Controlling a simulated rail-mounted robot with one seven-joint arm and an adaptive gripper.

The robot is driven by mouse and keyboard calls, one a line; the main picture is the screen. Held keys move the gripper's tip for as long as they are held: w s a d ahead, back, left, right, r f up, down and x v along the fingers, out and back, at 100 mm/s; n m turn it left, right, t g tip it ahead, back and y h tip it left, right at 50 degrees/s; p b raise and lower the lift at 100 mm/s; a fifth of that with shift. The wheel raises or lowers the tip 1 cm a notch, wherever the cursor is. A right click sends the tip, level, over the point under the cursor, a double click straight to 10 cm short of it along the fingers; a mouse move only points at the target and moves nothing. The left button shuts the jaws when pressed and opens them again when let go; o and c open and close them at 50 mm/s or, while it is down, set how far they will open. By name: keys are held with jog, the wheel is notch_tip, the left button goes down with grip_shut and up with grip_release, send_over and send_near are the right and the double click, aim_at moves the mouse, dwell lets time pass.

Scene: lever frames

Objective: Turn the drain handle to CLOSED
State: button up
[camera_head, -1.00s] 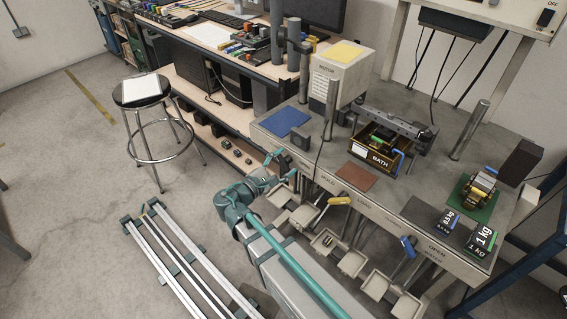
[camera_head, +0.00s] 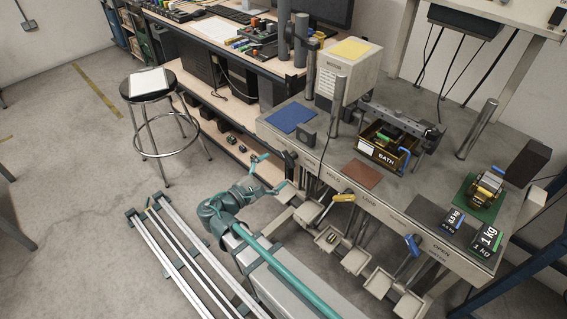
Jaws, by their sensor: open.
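A lever with a blue grip (camera_head: 412,245) sticks out from the bench front beside the word OPEN (camera_head: 441,247). A lever with a yellow grip (camera_head: 343,197) sticks out further left, below the word HOLD (camera_head: 333,176). I cannot read a drain label, so I cannot tell which one is the drain handle. My gripper (camera_head: 269,171) is open and empty, left of the bench front, with its teal fingers spread. It is apart from both levers, nearer the yellow one.
Several small trays (camera_head: 331,239) hang below the bench front. On the bench top (camera_head: 335,150) stand a BATH box (camera_head: 383,148), a motor housing (camera_head: 345,70), dark weights (camera_head: 486,238) and upright posts. A stool (camera_head: 150,88) stands at left. Floor rails (camera_head: 185,255) lie at lower left.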

jog(key=shift+v, duration=2.6)
jog(key=s+d+f+m+g+y, duration=0.2)
jog(key=s+d+f+g, duration=0.1)
jog(key=f, duration=0.6)
jog(key=s+d+f+m+g+y, duration=0.1)
jog(key=s+d+f+m+g, duration=0.2)
jog(key=f, duration=0.6)
jog(key=s+d+f+m+g+y, duration=0.2)
jog(key=d+f+g, duration=0.2)
jog(key=f, duration=0.5)
jog(key=s+d+f+m+g+y, duration=0.3)
jog(key=s+d+f+m+g, duration=0.2)
jog(key=s+d+f, duration=0.3)
jog(key=s+d+f+m+g+y, duration=0.4)
jog(key=s+d+f, duration=0.4)
jog(key=s, duration=0.8)
jog(key=m+g, duration=0.1)
jog(key=m, duration=0.1)
jog(key=shift+s+d+m, duration=0.2)
jog(key=shift+s+m, duration=0.2)
